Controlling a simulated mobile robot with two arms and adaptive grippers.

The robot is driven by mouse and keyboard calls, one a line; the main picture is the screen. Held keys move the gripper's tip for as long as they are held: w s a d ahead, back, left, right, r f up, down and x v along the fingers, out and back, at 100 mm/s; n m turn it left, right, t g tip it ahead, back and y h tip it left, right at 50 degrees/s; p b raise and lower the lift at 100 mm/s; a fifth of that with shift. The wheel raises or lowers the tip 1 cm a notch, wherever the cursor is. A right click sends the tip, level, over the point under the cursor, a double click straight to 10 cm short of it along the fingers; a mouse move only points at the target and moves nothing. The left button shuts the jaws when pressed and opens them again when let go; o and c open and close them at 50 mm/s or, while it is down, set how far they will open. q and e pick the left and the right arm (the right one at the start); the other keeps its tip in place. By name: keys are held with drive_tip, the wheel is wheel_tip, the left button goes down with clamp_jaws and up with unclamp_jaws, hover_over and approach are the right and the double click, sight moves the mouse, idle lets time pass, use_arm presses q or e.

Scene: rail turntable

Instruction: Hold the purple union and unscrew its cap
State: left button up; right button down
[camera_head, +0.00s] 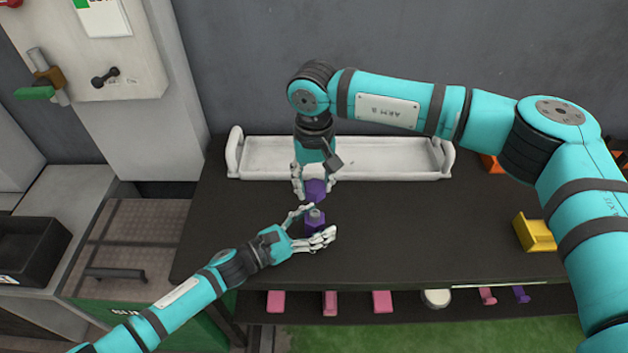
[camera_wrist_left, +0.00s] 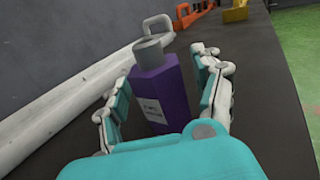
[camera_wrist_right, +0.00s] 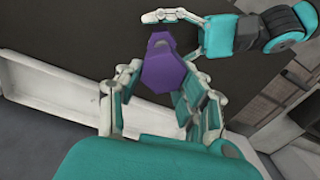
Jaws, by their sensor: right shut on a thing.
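The purple union body (camera_head: 315,224) stands upright on the dark table with its grey neck bare on top. In the left wrist view the union body (camera_wrist_left: 166,93) is between the spread fingers of my left gripper (camera_head: 309,226), with gaps at its sides. My right gripper (camera_head: 314,186) points down behind it and is shut on the purple cap (camera_head: 316,190). The cap (camera_wrist_right: 172,73) is apart from the neck and also shows between the right fingers in the right wrist view. The cap's far side is hidden.
A long white tray (camera_head: 270,173) lies behind the grippers and looks empty. A yellow block (camera_head: 534,234) is at the table's right, with an orange object (camera_head: 490,163) farther back. Pink parts (camera_head: 382,301) sit on a lower shelf. The table's left half is mostly clear.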

use_arm(q)
drive_tip(key=v, duration=1.2)
drive_tip(key=shift+a, duration=0.1)
